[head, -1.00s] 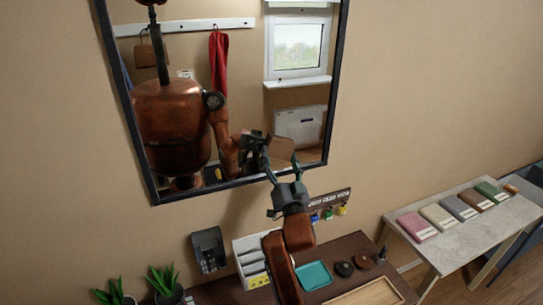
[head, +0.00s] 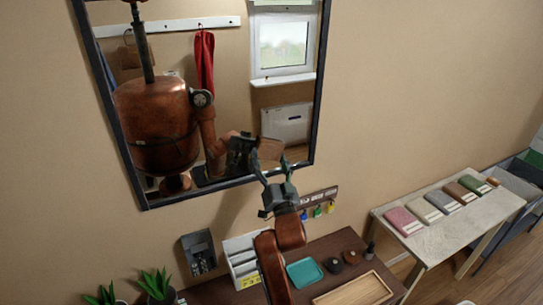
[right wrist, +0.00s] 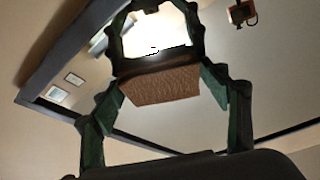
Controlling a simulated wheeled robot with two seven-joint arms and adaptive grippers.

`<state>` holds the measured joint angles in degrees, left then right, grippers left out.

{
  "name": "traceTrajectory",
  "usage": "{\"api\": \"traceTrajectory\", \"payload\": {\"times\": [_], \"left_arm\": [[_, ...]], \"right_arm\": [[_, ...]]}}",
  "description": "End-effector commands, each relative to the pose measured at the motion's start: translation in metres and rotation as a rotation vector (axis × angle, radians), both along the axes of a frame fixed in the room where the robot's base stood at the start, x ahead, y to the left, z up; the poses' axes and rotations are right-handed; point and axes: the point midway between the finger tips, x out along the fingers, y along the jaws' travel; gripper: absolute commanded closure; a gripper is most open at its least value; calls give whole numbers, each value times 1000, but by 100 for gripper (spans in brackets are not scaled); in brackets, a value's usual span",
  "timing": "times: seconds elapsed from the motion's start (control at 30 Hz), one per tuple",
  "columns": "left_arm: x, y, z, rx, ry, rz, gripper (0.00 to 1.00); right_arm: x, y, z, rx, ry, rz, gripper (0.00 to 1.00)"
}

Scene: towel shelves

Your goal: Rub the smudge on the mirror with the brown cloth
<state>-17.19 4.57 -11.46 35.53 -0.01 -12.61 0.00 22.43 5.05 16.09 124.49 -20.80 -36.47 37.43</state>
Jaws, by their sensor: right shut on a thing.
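The mirror (head: 236,92) hangs on the wall in a dark frame; it also shows in the right wrist view (right wrist: 275,75). My right gripper (head: 271,165) is at the mirror's lower right part, shut on the brown cloth (head: 271,149). In the right wrist view the cloth (right wrist: 162,85) sits between the green fingertips, against or very near the glass, with the gripper's reflection just above it. I cannot tell whether it touches. I cannot make out the smudge for certain. My left gripper is not in view.
Below the mirror, a brown table holds a teal tray (head: 304,272), a wooden board (head: 352,291) and small dark round items. A phone (head: 198,252) and key rack (head: 318,201) are on the wall. Plants stand lower left. A pale table (head: 450,228) with folded towels is at right.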

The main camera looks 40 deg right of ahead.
Motion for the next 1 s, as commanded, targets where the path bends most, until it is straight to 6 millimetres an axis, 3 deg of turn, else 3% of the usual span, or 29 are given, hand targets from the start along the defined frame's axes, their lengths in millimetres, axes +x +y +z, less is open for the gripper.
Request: {"api": "traceTrajectory", "payload": {"times": [0.73,1.0], "left_arm": [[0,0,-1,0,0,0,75],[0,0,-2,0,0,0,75]], "right_arm": [[11,48,0,3,-2,3,45],[14,57,0,1,-2,4,45]]}}
